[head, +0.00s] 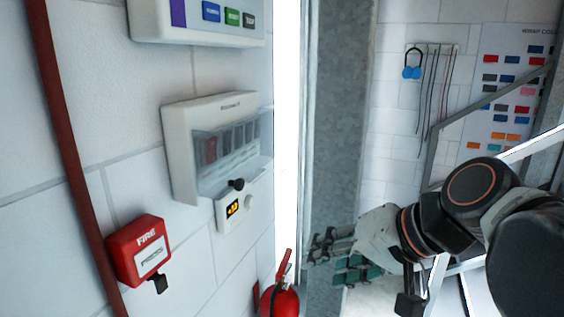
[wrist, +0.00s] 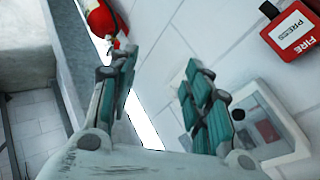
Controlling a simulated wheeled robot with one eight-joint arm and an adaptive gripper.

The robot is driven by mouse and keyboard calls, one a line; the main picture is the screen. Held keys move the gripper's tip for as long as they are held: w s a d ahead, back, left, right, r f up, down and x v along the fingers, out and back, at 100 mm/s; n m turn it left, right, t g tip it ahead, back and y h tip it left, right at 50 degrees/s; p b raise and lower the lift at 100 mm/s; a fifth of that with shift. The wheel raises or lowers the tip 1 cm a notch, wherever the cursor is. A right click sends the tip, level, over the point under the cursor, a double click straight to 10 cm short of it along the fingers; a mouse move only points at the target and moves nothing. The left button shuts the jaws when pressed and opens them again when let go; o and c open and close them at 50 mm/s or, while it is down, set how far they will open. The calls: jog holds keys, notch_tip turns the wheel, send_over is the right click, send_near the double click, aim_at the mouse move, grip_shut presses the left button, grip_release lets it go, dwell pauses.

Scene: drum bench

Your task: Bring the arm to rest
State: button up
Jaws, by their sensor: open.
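My arm (head: 470,205) reaches in from the right side of the head view, bent at its dark joints. My gripper (head: 328,261) is at its left end, low in the middle of the picture. In the wrist view my gripper (wrist: 158,60) is open, its two green-padded fingers apart. I see nothing between the fingers but the white wall behind them.
A red fire call point (head: 139,250) and a breaker box (head: 218,147) with a clear cover are on the left wall. A red extinguisher (head: 280,300) stands low, left of my gripper. A colour chart (head: 510,75) hangs at the back right.

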jog(key=s+d+f+n+h+b, duration=0.1)
jog(key=d+f+b, duration=0.5)
jog(key=f, duration=0.8)
jog(key=s+d+f+n+h+b, duration=0.1)
jog(key=s+d+f+h+b, duration=0.2)
jog(key=f, duration=1)
jog(key=d+h+b, duration=0.2)
jog(key=d+b, duration=0.1)
jog(key=shift+s+f+t+h, duration=0.15)
jog(key=shift+f+t+h, duration=0.15)
jog(key=shift+f+t, duration=0.1)
